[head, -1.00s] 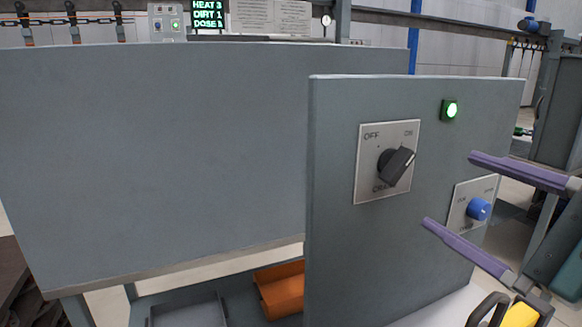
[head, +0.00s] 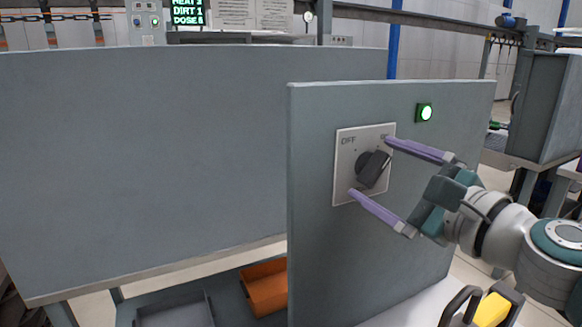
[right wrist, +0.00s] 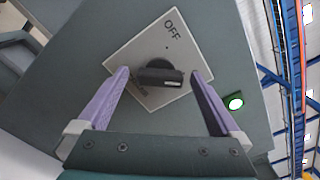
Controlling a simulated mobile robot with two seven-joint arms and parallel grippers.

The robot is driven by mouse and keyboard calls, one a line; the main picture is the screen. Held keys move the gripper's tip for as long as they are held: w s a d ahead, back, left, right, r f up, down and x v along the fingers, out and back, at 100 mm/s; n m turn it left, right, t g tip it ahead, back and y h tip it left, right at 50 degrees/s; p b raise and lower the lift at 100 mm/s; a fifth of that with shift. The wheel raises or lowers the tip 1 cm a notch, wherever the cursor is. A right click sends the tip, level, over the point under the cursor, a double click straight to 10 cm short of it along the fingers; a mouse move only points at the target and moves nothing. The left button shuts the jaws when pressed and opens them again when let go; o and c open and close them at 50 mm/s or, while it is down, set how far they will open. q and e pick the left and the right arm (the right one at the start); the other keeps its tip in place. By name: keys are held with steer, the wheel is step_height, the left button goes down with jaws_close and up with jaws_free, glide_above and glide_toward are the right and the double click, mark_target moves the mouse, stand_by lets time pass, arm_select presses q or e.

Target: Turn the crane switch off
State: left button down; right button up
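The crane switch is a black rotary knob (head: 372,168) on a square plate (head: 347,190) with an OFF label at its upper left. The plate is on a grey upright panel (head: 320,240). The knob's handle points to the upper right, away from OFF. My right gripper (head: 370,166) is open, with its purple fingers spread on either side of the knob. In the right wrist view the knob (right wrist: 158,76) sits between the two fingertips (right wrist: 160,73), with gaps on both sides. I cannot tell whether the fingertips touch the plate. My left gripper is not in view.
A green lamp (head: 425,113) is lit on the panel above the switch. A wide grey panel (head: 190,150) stands at the left. An orange bin (head: 265,288) and a grey tray (head: 175,310) lie low behind the panel. A yellow object with a black handle (head: 490,310) is at the bottom right.

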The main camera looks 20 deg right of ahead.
steer(key=c, duration=1.4)
steer(key=shift+o, duration=0.2)
steer(key=shift+n, duration=0.3)
steer(key=n+b, duration=0.1)
steer(key=n, duration=0.1)
steer(key=shift+f+n+b, duration=0.1)
steer(key=shift+n+b, duration=0.2)
steer(key=n+b, duration=0.1)
steer(key=n, duration=0.3)
steer(key=shift+n, duration=0.3)
steer(key=n, duration=0.4)
steer(key=shift+n, duration=0.3)
steer(key=n, duration=0.3)
steer(key=shift+n, duration=0.3)
